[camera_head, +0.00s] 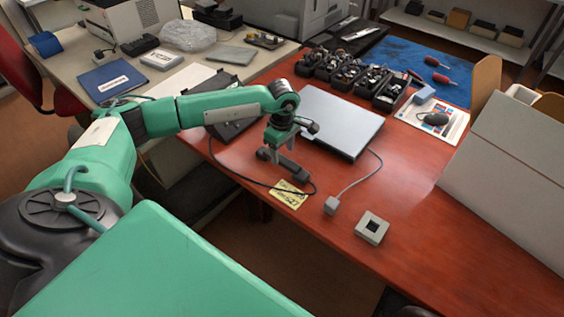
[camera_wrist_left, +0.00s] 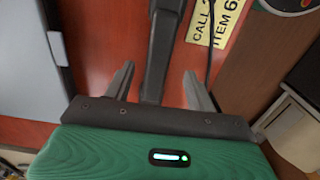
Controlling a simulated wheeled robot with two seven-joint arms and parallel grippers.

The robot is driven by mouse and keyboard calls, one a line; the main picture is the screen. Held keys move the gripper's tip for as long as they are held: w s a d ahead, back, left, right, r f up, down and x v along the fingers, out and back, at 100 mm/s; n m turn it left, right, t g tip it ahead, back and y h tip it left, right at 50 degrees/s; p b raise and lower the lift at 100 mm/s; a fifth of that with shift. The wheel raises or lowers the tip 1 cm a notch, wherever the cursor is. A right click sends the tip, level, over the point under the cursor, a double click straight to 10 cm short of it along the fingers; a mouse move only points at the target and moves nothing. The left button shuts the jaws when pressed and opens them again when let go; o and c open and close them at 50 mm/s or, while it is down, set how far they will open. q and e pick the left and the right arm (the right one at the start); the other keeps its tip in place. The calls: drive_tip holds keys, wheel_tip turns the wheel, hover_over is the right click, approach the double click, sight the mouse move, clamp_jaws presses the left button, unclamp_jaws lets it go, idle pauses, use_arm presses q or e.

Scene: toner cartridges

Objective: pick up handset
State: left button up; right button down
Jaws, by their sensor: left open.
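The dark handset (camera_head: 292,170) lies on the red-brown table near its front left edge, under my left gripper. My left gripper (camera_head: 270,155) is open and points down at it. In the left wrist view the handset (camera_wrist_left: 162,45) runs as a black bar between the two spread fingers (camera_wrist_left: 158,75). A gap shows on each side of it in that view, and I see no grip on it. The gripper's palm hides the handset's near end there. My right gripper is in neither view.
A silver laptop-like slab (camera_head: 342,122) lies just behind the handset. A yellow note (camera_head: 290,195) and a black cord lie beside it. A small grey box (camera_head: 372,228) stands to the right. A black organizer (camera_head: 345,78) is farther back. The right table middle is clear.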

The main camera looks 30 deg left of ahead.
sight(282, 158)
use_arm(q)
drive_tip(key=f, duration=0.1)
drive_tip(key=f+p, duration=0.1)
drive_tip(key=f, duration=0.3)
drive_tip(key=shift+w+a+f, duration=0.1)
drive_tip(key=shift+w+a, duration=0.05)
drive_tip(key=shift+a, duration=0.1)
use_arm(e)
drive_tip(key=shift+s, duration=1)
use_arm(q)
drive_tip(key=shift+c, duration=0.5)
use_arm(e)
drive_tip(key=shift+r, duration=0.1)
use_arm(q)
clamp_jaws()
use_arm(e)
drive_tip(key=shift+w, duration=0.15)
